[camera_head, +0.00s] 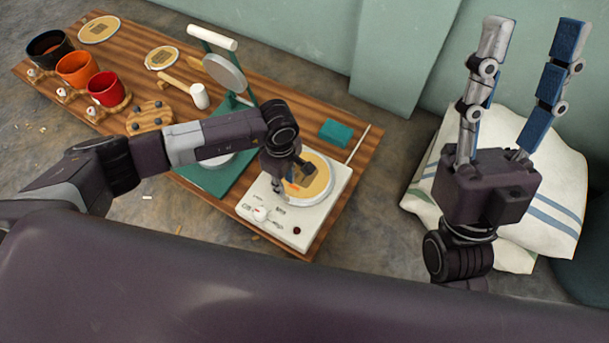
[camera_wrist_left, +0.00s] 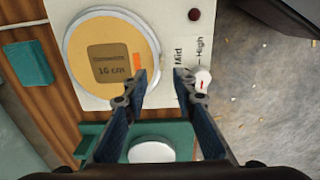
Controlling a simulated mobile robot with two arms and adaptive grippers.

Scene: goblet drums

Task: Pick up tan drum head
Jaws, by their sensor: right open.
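A round tan drum head (camera_head: 317,177) with a dark label lies on a pale disc on a white control box (camera_head: 325,221). In the left wrist view, the tan drum head (camera_wrist_left: 110,60) lies flat, its label reading "10 cm" and an orange mark near its edge. My left gripper (camera_head: 297,183) is over the box, partly covering the drum head. In the wrist view, my left gripper (camera_wrist_left: 160,76) has its fingertips apart with nothing between them, one by the drum head's edge, the other by a white knob (camera_wrist_left: 203,80). My right gripper (camera_head: 525,45) is open, empty, and raised at the right.
Two other tan discs (camera_head: 99,29) (camera_head: 161,57) lie at the back left. Black, orange and red cups (camera_head: 104,88) stand at the left. A green press (camera_head: 222,180), a white-headed mallet (camera_head: 199,95) and a teal block (camera_head: 337,133) share the table. Cushions (camera_head: 550,215) lie right.

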